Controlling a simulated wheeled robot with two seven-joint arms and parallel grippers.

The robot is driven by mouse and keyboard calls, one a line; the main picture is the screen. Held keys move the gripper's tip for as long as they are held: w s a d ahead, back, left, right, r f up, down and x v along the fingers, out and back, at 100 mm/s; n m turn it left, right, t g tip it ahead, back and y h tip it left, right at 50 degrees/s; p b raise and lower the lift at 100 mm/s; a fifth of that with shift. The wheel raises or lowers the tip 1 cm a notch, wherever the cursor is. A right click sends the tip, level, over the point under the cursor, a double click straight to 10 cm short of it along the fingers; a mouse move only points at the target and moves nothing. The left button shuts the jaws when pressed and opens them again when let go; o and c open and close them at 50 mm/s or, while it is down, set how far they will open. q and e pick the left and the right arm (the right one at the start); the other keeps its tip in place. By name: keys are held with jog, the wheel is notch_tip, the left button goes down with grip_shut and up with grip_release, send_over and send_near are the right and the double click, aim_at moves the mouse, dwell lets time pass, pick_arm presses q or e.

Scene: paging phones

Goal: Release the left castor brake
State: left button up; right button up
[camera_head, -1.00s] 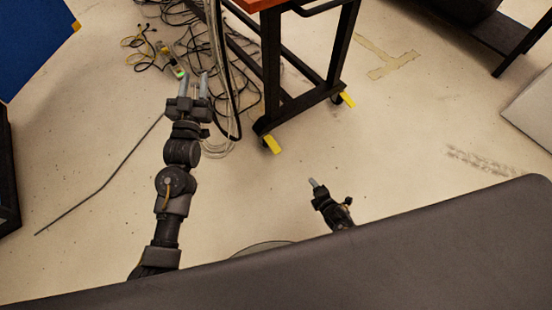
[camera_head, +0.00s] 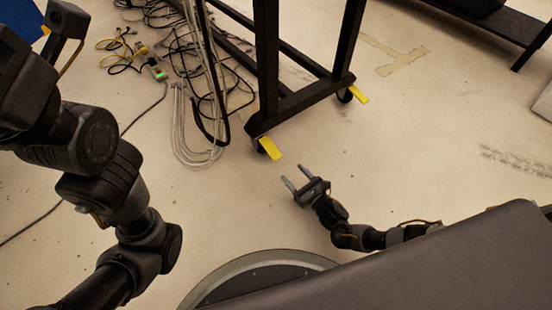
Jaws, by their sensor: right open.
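The left castor brake (camera_head: 270,148) is a yellow pedal at the near left foot of a black cart frame (camera_head: 301,103). It slopes down toward the floor beside its dark castor (camera_head: 258,145). My right gripper (camera_head: 293,174) is open and empty, just below and right of that brake. Its fingers point up and left, with a small gap in the picture between them and the pedal. A second yellow brake (camera_head: 359,94) sits at the cart's right castor (camera_head: 344,95). My left arm is large at the left edge; its fingers are not visible.
Tangled black cables (camera_head: 200,80) and clear tubing (camera_head: 190,150) lie on the floor left of the cart. A small device with a green light (camera_head: 159,74) lies among them. A dark low stand (camera_head: 490,22) is at the upper right. The floor right of the cart is mostly clear.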

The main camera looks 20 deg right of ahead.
aim_at(277, 156)
jog(key=b+x, duration=0.5)
jog(key=x, duration=0.4)
jog(key=shift+w+f, duration=0.15)
jog(key=shift+w+a+b, duration=0.25)
jog(key=shift+w+b, duration=0.15)
jog(key=shift+w, duration=0.3)
jog(key=shift+r, duration=0.2)
